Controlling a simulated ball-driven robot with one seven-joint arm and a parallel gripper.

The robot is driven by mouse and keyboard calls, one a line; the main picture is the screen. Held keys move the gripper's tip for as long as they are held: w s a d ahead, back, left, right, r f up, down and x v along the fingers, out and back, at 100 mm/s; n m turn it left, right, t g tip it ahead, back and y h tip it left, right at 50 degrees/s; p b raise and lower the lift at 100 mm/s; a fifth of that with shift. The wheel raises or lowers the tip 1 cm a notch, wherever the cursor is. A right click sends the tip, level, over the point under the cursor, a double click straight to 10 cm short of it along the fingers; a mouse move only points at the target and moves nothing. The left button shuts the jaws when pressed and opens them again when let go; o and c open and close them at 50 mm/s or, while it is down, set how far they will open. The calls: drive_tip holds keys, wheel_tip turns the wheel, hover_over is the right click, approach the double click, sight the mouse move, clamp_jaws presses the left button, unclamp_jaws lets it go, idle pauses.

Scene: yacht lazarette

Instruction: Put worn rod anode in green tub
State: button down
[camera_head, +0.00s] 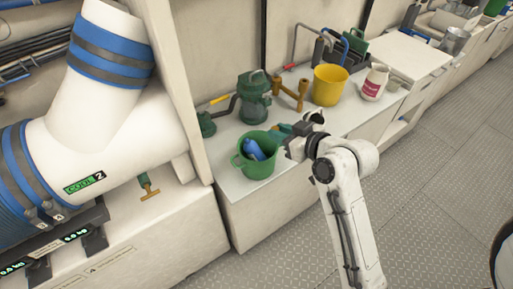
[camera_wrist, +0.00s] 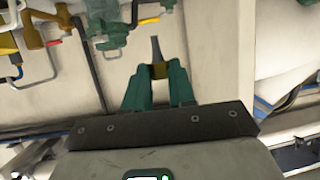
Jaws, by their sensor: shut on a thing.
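The green tub (camera_head: 258,168) stands on the white bench near its front left, with a blue object (camera_head: 254,149) inside. My gripper (camera_head: 283,131) is at the right rear rim of the tub in the head view, its green fingers pointing left; its exact height over the rim is hard to tell. In the wrist view my gripper (camera_wrist: 159,75) is shut on the worn rod anode (camera_wrist: 156,49), a tapered grey rod with a brass-coloured end between the fingertips. The anode is not distinct in the head view. The tub is not clearly visible in the wrist view.
A green pump (camera_head: 254,98), a brass fitting (camera_head: 289,96), a yellow bucket (camera_head: 330,86) and a white bottle (camera_head: 374,83) stand behind on the bench. A cream partition rises left of the tub. Large white and blue pipework fills the left.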

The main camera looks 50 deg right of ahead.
wheel_tip(320, 180, up, 4)
drive_tip(key=s+d, duration=0.1)
drive_tip(key=s, duration=0.2)
drive_tip(key=shift+y, duration=0.3)
drive_tip(key=shift+w+a+f+p, duration=0.2)
drive_tip(key=shift+w+f+p, duration=0.1)
drive_tip(key=shift+w+f, duration=3.05)
drive_tip(key=shift+w+a+f+p, duration=0.2)
drive_tip(key=shift+w+f+p, duration=0.05)
drive_tip(key=shift+w+f, duration=3.05)
drive_tip(key=shift+w+r, duration=0.2)
drive_tip(key=c, duration=0.9)
unclamp_jaws()
drive_tip(key=shift+c, duration=0.2)
drive_tip(key=shift+r, duration=0.1)
